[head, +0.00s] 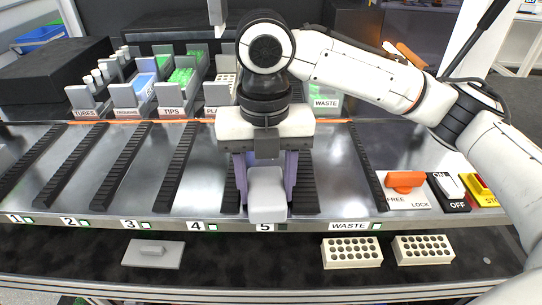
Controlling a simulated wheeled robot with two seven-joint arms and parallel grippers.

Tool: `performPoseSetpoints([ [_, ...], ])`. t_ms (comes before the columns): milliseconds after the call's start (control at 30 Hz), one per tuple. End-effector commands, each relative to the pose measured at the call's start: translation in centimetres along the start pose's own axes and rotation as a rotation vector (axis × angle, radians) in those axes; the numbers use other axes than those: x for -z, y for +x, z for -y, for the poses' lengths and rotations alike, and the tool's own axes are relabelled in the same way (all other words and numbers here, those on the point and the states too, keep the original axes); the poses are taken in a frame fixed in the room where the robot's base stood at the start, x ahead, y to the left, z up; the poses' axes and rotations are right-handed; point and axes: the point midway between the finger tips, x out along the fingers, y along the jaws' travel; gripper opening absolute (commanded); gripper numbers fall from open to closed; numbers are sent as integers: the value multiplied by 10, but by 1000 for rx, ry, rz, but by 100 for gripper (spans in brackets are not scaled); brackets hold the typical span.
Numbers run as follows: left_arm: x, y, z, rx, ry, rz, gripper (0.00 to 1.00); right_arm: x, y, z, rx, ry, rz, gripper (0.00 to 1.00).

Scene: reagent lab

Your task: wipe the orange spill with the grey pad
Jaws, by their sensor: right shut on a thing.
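My right gripper (266,187) points down over the metal deck at lane 5. Its two purple fingers are closed on the sides of a pale grey block (267,202). I cannot tell whether the block touches the deck. I see no clear orange spill; the gripper and block cover part of lane 5. My left gripper is not in view.
Racks marked TUBES, TIPS and others (173,113) stand behind the deck (215,165). Two pale perforated blocks (352,262) (423,260) sit on the front ledge at right. An orange switch (405,181) and ON/OFF switch (449,190) are at right. Lanes 1 to 4 look clear.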

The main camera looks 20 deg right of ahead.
Motion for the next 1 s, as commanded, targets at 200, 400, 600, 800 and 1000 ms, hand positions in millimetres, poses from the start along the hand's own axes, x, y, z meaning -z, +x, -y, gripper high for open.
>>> performPoseSetpoints([
  [200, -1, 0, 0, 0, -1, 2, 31, 2, -24, -2, -3, 0, 3, 27],
  [400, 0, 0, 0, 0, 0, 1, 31, 2, -39, -1, 0, 2, 1, 27],
  [600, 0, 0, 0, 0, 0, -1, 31, 2, -57, -1, -1, 3, 2, 27],
  [800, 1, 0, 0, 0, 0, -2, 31, 2, -75, -1, -1, 2, 3, 27],
  [1000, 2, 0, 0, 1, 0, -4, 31, 2, -82, -1, 0, 1, 1, 27],
])
